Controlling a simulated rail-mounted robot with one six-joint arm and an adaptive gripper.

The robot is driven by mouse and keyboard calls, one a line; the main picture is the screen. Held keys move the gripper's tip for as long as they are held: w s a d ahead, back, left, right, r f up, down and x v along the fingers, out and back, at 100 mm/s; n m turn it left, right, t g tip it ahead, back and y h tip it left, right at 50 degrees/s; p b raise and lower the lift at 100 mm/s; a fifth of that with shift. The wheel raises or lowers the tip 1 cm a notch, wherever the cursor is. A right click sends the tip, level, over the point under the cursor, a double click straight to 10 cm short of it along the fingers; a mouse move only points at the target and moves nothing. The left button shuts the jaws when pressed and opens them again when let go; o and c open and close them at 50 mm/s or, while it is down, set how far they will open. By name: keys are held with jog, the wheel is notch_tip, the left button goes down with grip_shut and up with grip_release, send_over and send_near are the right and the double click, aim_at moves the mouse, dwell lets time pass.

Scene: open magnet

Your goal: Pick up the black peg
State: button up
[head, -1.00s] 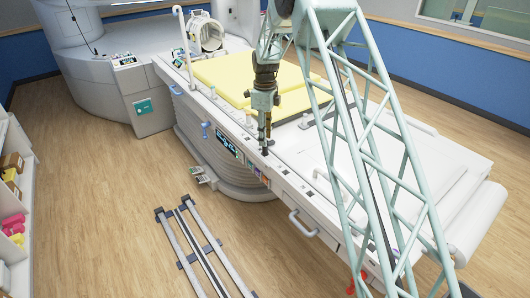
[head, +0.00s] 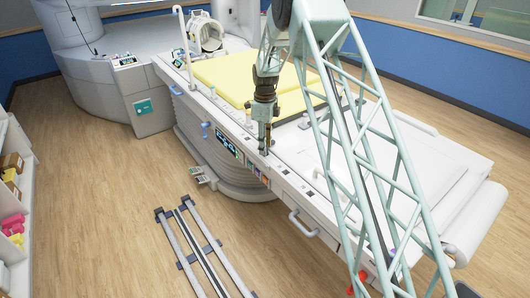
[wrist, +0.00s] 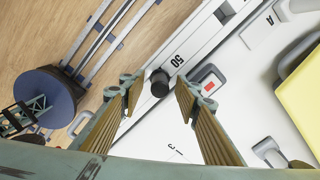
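The black peg (wrist: 159,83) stands on the white rail along the table's near edge, beside the printed number 50. In the wrist view its dark round top shows between the two fingertips of my gripper (wrist: 156,88), with a gap visible on each side. The fingers are open, with ribbed tan inner pads. In the head view my gripper (head: 265,143) points down over the table's near edge. There the peg is mostly hidden by the fingers.
The white patient table (head: 400,165) carries a yellow pad (head: 225,80) behind my gripper. A grey handle with a red mark (wrist: 209,84) lies close to the right finger in the wrist view. Floor rails (head: 200,245) lie in front of the table.

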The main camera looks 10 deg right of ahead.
jog(key=shift+c, duration=0.9)
jog(key=c, duration=0.8)
notch_tip(320, 180, up, 9)
jog(key=shift+r+p, duration=0.2)
jog(key=shift+p, duration=0.15)
jog(key=shift+r, duration=0.3)
jog(key=shift+s, duration=0.1)
